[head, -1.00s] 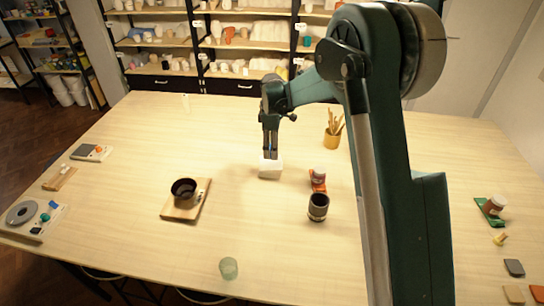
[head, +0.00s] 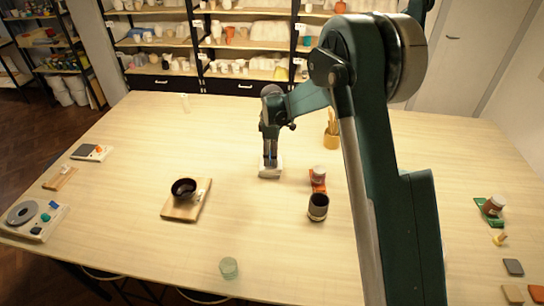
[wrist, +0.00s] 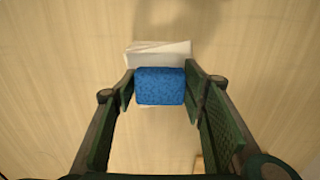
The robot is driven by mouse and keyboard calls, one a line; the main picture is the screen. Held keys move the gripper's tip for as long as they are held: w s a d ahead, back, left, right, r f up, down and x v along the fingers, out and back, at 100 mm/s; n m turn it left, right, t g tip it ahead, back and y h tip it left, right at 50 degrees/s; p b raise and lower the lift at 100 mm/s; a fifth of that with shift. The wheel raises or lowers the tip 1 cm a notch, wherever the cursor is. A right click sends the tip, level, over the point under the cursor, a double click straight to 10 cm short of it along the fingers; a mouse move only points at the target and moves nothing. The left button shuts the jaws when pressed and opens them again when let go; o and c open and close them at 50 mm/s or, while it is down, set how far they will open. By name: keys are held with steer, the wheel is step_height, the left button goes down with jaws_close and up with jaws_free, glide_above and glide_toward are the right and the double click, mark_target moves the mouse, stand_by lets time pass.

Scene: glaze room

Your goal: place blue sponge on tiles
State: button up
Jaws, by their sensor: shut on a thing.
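The blue sponge (wrist: 160,86) sits between the two fingers of my gripper (wrist: 158,92) in the wrist view, with its broad face toward the camera. My gripper is shut on it. A white block-like thing (wrist: 158,50) lies directly beyond and below the sponge and is partly hidden by it. In the head view my gripper (head: 270,163) points straight down at this white thing (head: 270,174); the fingers hide part of it. I cannot tell whether the sponge touches it. Flat grey (head: 514,267) and orange (head: 513,294) tiles lie at the right front of the table.
A dark bowl on a wooden board (head: 172,212) stands to the left. A dark cup (head: 318,207), a jar on a red piece (head: 318,184) and a tool pot (head: 332,137) stand to the right. The back left is mostly clear.

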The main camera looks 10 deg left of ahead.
steer(key=shift+f, duration=0.2)
steer(key=o, duration=0.7)
steer(key=shift+o, duration=0.2)
steer(key=shift+r, duration=0.15)
step_height(320, 180, up, 12)
steer(key=shift+b, duration=0.35)
stand_by(0.5)
steer(key=shift+r, duration=0.1)
